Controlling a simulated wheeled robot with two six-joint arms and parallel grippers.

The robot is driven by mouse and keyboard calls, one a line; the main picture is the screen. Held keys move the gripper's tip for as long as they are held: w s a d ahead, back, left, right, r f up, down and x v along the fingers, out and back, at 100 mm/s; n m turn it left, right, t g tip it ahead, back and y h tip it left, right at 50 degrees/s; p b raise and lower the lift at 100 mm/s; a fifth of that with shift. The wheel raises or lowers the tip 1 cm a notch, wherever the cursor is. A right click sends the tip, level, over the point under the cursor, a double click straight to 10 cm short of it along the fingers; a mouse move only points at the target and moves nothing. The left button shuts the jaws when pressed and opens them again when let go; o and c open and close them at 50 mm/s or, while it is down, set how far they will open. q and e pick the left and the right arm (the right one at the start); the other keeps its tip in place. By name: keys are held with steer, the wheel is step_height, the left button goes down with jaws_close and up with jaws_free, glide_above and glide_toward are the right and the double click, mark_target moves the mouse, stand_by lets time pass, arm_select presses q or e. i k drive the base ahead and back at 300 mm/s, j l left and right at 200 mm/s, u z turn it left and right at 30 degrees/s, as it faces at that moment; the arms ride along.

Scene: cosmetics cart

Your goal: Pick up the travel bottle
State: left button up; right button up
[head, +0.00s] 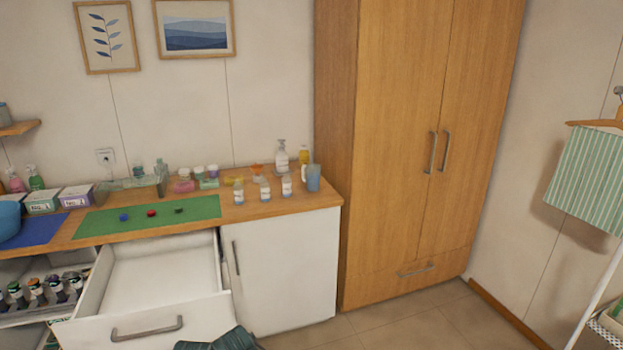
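Several small clear bottles with white labels stand upright at the right part of the wooden counter: one at the left (239,191), one in the middle (265,190) and one at the right (286,186). I cannot tell which of them is the travel bottle. A white pump bottle (282,158) stands behind them, and a blue-grey jug (313,179) stands to their right. Neither of my grippers is in view.
A green mat (185,222) with small blue, red and dark pieces lies on the counter (300,209). Below it an empty white drawer (160,272) is pulled out. A tall wooden wardrobe (390,120) closes off the counter's right. A dark green item (225,340) shows at the bottom edge.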

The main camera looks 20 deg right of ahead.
mark_target(263, 184)
steer(key=i+l+u, duration=0.15)
steer(key=l, duration=0.2)
steer(key=i+l+u, duration=0.15)
steer(key=l, duration=0.25)
steer(key=i+l+u, duration=0.15)
steer(key=l, duration=0.25)
steer(key=i+l+u, duration=0.15)
steer(key=l, duration=0.25)
steer(key=i+l+u, duration=0.15)
steer(key=l, duration=0.3)
steer(key=i+l+u, duration=0.15)
steer(key=l, duration=0.3)
steer(key=i+l+u, duration=0.15)
steer(key=l, duration=0.3)
steer(key=k, duration=0.05)
